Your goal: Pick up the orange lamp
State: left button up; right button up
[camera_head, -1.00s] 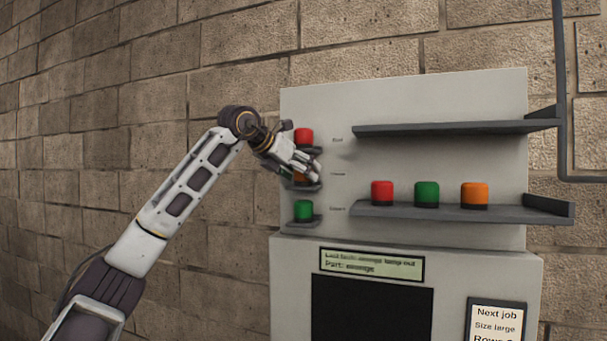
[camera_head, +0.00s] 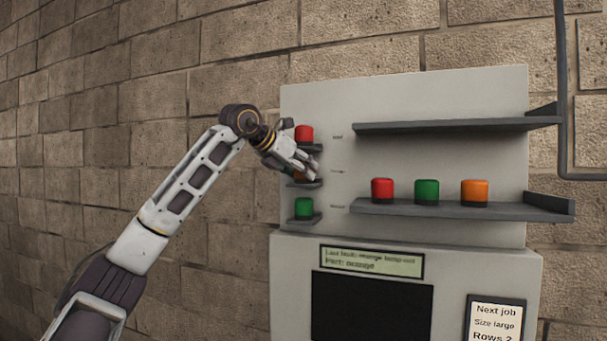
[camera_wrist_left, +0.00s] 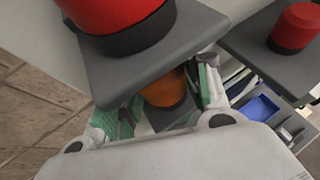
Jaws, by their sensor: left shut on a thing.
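An orange lamp (camera_head: 298,176) sits at the middle small bracket on the left of the grey panel, mostly hidden behind my left gripper (camera_head: 306,168). In the left wrist view the orange lamp (camera_wrist_left: 165,88) shows between the two fingers, below the upper bracket. My left gripper is shut on this lamp, which is still at its bracket. A second orange lamp (camera_head: 474,192) stands upright on the lower wide shelf at right, apart from the gripper. My right gripper is not in view.
A red lamp (camera_head: 304,134) sits on the bracket just above my gripper, a green lamp (camera_head: 304,207) on the one below. A red lamp (camera_head: 382,189) and a green lamp (camera_head: 427,191) share the lower shelf (camera_head: 400,209). The upper shelf (camera_head: 450,126) is empty.

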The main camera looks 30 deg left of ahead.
pick_arm(q)
jog(key=shift+r, duration=0.15)
jog(key=shift+r+b, duration=0.1)
jog(key=shift+b, duration=0.2)
jog(key=shift+s+a+b, duration=0.1)
jog(key=shift+s+b, duration=0.2)
jog(key=shift+s, duration=0.4)
jog(key=s+a+b, duration=0.2)
jog(key=s+b, duration=0.2)
jog(key=s, duration=1.2)
jog(key=shift+s+a, duration=0.2)
jog(key=shift+a, duration=0.1)
